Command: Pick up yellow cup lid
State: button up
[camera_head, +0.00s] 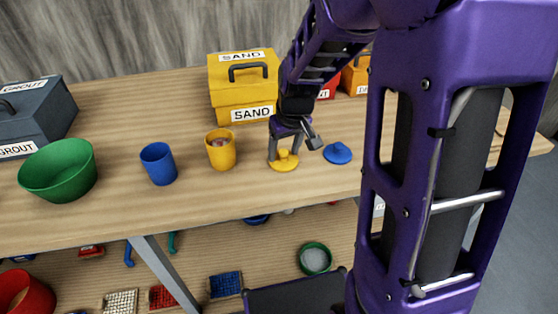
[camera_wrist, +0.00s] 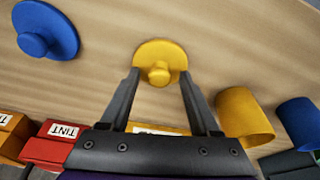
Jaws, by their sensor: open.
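The yellow cup lid (camera_head: 284,164) lies flat on the table with its knob up, just right of the yellow cup (camera_head: 221,150). In the wrist view the yellow lid (camera_wrist: 160,62) sits ahead of my fingers, its knob in line with the gap between them. My gripper (camera_head: 283,148) points down over the lid, one finger on each side of the knob. In the wrist view my gripper (camera_wrist: 158,75) is open and holds nothing. From these views I cannot tell whether the fingers touch the lid.
A blue lid (camera_head: 338,153) lies close to the right of my gripper. A blue cup (camera_head: 158,164) and a green bowl (camera_head: 59,171) stand to the left. A yellow SAND box (camera_head: 243,86) stands behind.

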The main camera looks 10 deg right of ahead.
jog(key=shift+f, duration=0.15)
grip_shut()
dwell(0.4)
